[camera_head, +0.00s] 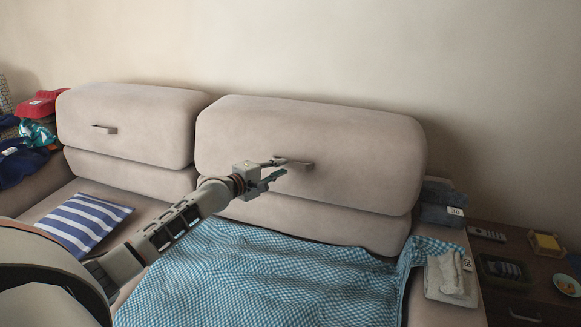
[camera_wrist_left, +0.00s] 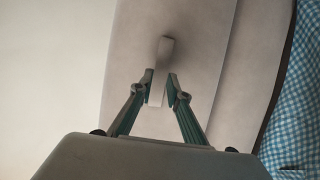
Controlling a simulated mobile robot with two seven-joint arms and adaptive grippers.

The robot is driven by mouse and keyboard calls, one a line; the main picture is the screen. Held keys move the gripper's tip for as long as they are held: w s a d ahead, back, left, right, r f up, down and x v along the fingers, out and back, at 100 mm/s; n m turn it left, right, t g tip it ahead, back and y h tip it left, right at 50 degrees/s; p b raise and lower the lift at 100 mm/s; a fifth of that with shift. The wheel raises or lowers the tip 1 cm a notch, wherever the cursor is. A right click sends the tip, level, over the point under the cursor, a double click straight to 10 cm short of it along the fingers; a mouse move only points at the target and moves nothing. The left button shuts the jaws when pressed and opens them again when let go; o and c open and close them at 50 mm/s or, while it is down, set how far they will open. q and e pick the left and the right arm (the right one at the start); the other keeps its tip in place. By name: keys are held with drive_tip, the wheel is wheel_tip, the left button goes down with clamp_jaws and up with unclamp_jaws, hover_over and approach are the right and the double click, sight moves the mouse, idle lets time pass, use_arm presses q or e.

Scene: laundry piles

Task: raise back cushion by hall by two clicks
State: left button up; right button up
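Two beige back cushions top the sofa: the left back cushion (camera_head: 130,125) and the right back cushion (camera_head: 350,150). Each has a small handle on its front. My left gripper (camera_head: 286,167) is at the left part of the right cushion's handle (camera_head: 306,165). In the left wrist view, this handle (camera_wrist_left: 164,55) reaches between the fingertips of my left gripper (camera_wrist_left: 161,82). The fingertips are close on both sides of it; whether both press on it is unclear. Both cushions look similarly upright. My right gripper is out of view.
A blue checked blanket (camera_head: 260,280) covers the right seat. A striped pillow (camera_head: 82,222) lies on the left seat. Red and blue laundry (camera_head: 40,104) sits at the far left.

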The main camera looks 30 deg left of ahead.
sight(288, 165)
use_arm(q)
drive_tip(key=x, duration=0.2)
drive_tip(key=b+x, duration=0.1)
drive_tip(key=x, duration=0.1)
drive_tip(key=shift+w+f, duration=0.3)
drive_tip(key=shift+w+d+r+b, duration=0.1)
drive_tip(key=shift+w+r+b, duration=0.1)
drive_tip(key=shift+b, duration=0.1)
drive_tip(key=shift+f, duration=0.15)
clamp_jaws()
